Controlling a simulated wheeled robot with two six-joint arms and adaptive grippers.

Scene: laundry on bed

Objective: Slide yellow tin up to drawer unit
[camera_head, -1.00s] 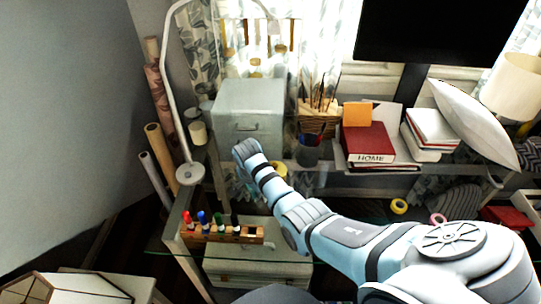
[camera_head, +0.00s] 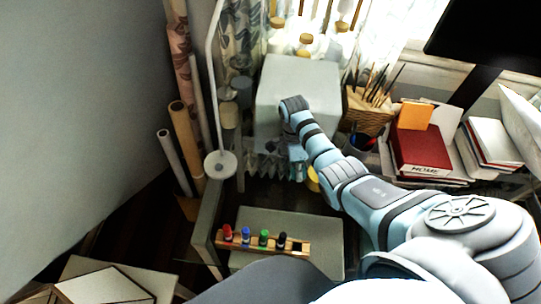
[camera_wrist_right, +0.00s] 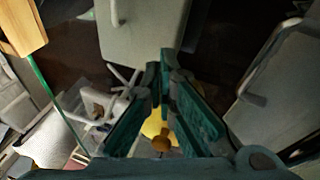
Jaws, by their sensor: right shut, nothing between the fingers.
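The drawer unit (camera_head: 285,78) is a pale grey box at the back of the glass desk. My right forearm crosses in front of its lower front. The yellow tin (camera_head: 313,180) shows as a small sliver just right of my right gripper (camera_head: 298,170), mostly hidden by my arm. Whether gripper and tin touch cannot be told. In the right wrist view my right gripper (camera_wrist_right: 163,68) is shut and empty, its teal fingers close together. A yellow patch (camera_wrist_right: 153,125), perhaps the tin, shows behind the fingers. My left gripper is in neither view.
A wooden rack (camera_head: 265,245) of several coloured markers stands at the desk's front left. A lamp base (camera_head: 220,165) is left of the drawer unit. A dark pen cup (camera_head: 360,145), brush basket (camera_head: 368,110) and red book (camera_head: 420,150) stand to the right.

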